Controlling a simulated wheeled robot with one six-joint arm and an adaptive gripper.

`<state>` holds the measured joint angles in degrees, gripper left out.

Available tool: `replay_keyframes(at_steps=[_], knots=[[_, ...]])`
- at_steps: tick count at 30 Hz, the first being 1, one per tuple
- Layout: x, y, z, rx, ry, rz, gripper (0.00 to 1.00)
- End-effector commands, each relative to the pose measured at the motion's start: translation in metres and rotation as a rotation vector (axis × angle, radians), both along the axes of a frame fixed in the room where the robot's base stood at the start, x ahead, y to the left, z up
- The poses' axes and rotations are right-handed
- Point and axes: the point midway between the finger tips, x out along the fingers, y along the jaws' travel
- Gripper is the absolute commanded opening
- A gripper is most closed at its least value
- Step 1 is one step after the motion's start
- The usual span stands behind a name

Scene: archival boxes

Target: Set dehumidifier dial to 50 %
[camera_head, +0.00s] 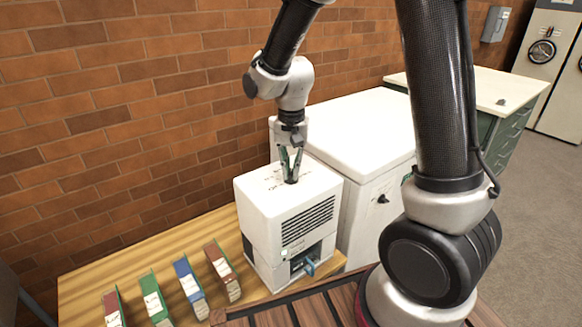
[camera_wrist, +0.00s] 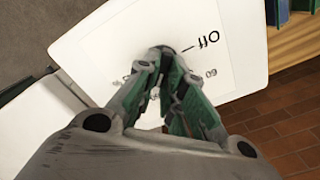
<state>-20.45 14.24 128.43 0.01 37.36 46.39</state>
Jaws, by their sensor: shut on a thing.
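The white dehumidifier (camera_head: 262,218) stands on a wooden table, with a dark vent grille and a lower opening holding a blue part on its front. Its dial (camera_wrist: 159,49) is on the top face, mostly hidden between my fingers. In the wrist view, the printed label "Off" (camera_wrist: 208,40) appears upside down beside the dial, and "60" (camera_wrist: 210,73) is below it. Other marks are hidden by my fingers. I cannot tell where the dial points. My gripper (camera_head: 291,180) points down onto the top and is shut on the dial; it also shows in the wrist view (camera_wrist: 165,60).
Several coloured binders (camera_head: 188,287) stand on the wooden table (camera_head: 85,283) left of the dehumidifier. A white chest unit (camera_head: 345,120) with a small black knob stands close at its right. A brick wall (camera_head: 130,100) rises behind. A green cabinet (camera_head: 508,135) is farther right.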

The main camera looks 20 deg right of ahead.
Motion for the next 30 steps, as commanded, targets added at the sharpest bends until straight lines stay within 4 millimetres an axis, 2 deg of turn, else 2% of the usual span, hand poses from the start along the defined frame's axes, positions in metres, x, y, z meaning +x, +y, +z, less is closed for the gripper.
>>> replay_keyframes(at_steps=[15, 16, 19, 30], knots=[[0.0009, 0.0000, 0.0006, 0.001, -0.003, -0.019, 0.00], [0.0009, 0.0000, 0.0006, 0.001, -0.003, -0.019, 0.14], [0.0008, 0.0000, 0.0005, 0.001, -0.003, -0.019, 0.32], [0.0007, 0.0001, 0.0044, 0.001, -0.003, -0.018, 0.32]])
